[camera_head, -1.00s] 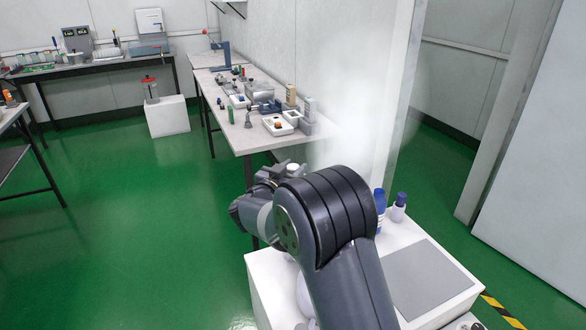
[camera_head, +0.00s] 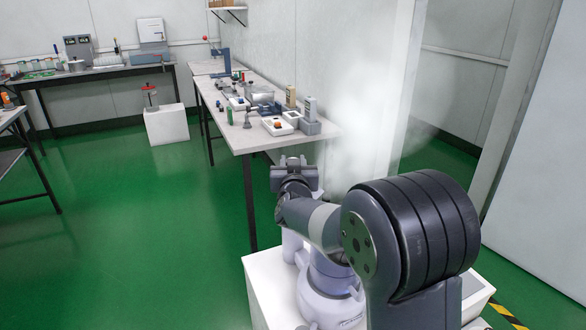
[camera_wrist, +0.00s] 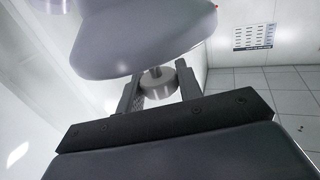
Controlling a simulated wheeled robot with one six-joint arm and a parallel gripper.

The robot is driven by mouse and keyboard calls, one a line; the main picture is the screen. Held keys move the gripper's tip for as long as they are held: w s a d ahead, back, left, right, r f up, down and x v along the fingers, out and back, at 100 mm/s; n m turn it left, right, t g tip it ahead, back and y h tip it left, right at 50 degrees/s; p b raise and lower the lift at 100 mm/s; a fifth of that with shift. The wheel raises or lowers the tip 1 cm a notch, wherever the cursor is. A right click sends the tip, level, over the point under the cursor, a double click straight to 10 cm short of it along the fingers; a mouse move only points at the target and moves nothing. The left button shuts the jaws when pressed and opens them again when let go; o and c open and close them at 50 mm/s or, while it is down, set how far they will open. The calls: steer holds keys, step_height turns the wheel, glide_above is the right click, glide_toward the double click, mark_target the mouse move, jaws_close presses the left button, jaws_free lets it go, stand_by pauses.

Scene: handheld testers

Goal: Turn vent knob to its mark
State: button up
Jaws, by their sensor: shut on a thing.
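In the wrist view, a short round light-grey knob (camera_wrist: 159,84) sits between the two dark fingers of my gripper (camera_wrist: 160,88), which is shut on it. A large smooth pale-grey shape (camera_wrist: 140,35) stands right above the knob and fills the top of the view. I cannot tell whether it belongs to the knob's fitting. No mark shows on the knob. In the head view my gripper (camera_head: 293,176) is near the front corner of the long bench, and the knob cannot be made out there.
A long bench (camera_head: 262,142) holds several handheld tools and white trays. White mist (camera_head: 362,115) hangs along the wall to its right.

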stand_by(0.4)
steer(key=o, duration=1)
steer(key=shift+c, duration=0.2)
steer(key=s+p, duration=0.1)
steer(key=s, duration=0.9)
steer(key=shift+s, duration=0.4)
steer(key=shift+w+d, duration=0.1)
steer(key=w+b, duration=0.1)
steer(key=w, duration=0.9)
steer(key=shift+w, duration=0.4)
